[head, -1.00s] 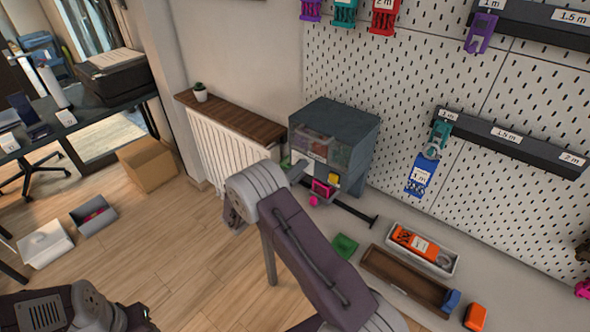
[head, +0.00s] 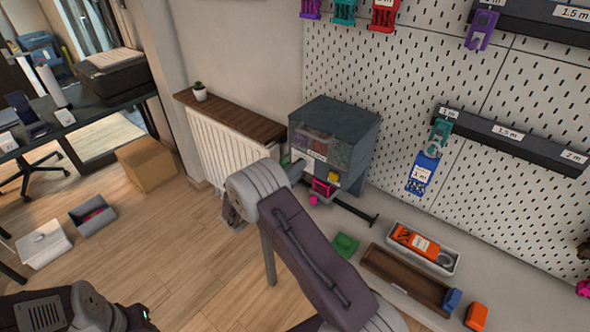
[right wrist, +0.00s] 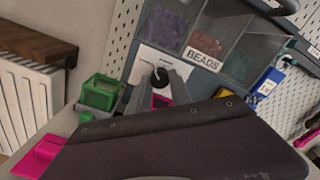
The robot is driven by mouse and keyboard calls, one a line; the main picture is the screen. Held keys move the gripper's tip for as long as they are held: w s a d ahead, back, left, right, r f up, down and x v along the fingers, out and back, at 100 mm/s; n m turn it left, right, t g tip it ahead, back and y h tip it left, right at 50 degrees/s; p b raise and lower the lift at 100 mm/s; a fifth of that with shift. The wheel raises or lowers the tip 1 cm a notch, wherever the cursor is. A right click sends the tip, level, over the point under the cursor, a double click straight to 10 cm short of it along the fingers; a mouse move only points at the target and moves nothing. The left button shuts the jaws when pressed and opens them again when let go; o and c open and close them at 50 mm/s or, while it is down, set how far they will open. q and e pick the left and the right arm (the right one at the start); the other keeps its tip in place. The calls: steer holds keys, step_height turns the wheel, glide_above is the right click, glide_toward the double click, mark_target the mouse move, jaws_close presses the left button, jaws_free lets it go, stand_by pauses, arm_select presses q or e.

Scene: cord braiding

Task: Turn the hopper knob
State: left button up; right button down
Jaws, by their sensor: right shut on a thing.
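The hopper (head: 345,125) is a dark grey box with clear bead bins, standing by the pegboard wall. In the right wrist view its "BEADS" label (right wrist: 205,59) and bins are close ahead. The knob (right wrist: 160,76) is a small dark piece on a pale plate on its front. My right gripper (right wrist: 158,88) is at the knob, shut on it between two grey fingers. In the head view the gripper (head: 297,171) reaches the hopper's lower left front, partly hidden by my arm. My left gripper's fingers are out of view.
A green bin (right wrist: 100,92) stands left of the knob, close to my gripper. A brown tray (head: 400,278), a white tray with an orange item (head: 418,243) and a green block (head: 345,246) lie to the right. A radiator (head: 232,145) stands left of the hopper.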

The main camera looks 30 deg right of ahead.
steer(key=shift+w+f+m+b, duration=0.1)
steer(key=shift+m+b, duration=9.9)
steer(key=shift+m, duration=0.8)
steer(key=c, duration=1.2)
jaws_free()
steer(key=shift+o, duration=0.2)
